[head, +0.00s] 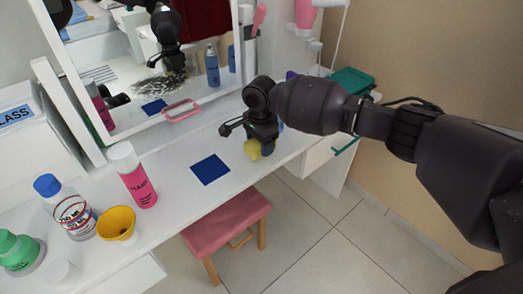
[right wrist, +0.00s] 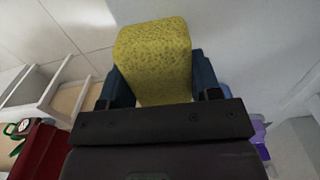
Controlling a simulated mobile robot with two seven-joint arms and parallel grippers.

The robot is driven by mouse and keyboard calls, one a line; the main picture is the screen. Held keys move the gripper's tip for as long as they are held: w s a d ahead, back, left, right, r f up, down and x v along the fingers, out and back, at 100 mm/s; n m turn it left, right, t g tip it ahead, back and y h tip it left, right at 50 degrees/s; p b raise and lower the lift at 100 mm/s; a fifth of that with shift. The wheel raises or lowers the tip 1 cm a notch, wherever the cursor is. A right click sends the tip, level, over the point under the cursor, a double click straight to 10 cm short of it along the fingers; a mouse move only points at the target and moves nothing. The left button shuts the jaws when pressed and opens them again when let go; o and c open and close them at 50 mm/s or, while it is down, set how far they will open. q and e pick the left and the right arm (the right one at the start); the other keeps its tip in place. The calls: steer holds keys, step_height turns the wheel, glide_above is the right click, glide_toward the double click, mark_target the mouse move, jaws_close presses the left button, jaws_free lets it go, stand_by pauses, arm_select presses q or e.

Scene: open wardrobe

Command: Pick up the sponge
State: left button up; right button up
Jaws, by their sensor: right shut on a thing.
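The yellow sponge (head: 252,149) shows just below my right gripper (head: 262,149) near the front edge of the white table in the head view. In the right wrist view the sponge (right wrist: 153,60) is between the two blue fingers of my right gripper (right wrist: 153,85), which is shut on it. The gripper hides part of the sponge. Whether the sponge touches the table I cannot tell.
A blue square (head: 210,168) lies on the white table (head: 185,203). A pink bottle (head: 139,181), a yellow cup (head: 116,223) and several other containers stand at the left. A mirror (head: 150,70) stands behind. A pink stool (head: 235,222) is below the front edge.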

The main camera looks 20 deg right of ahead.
step_height(320, 180, up, 16)
steer(key=p, duration=0.3)
steer(key=shift+p, duration=0.4)
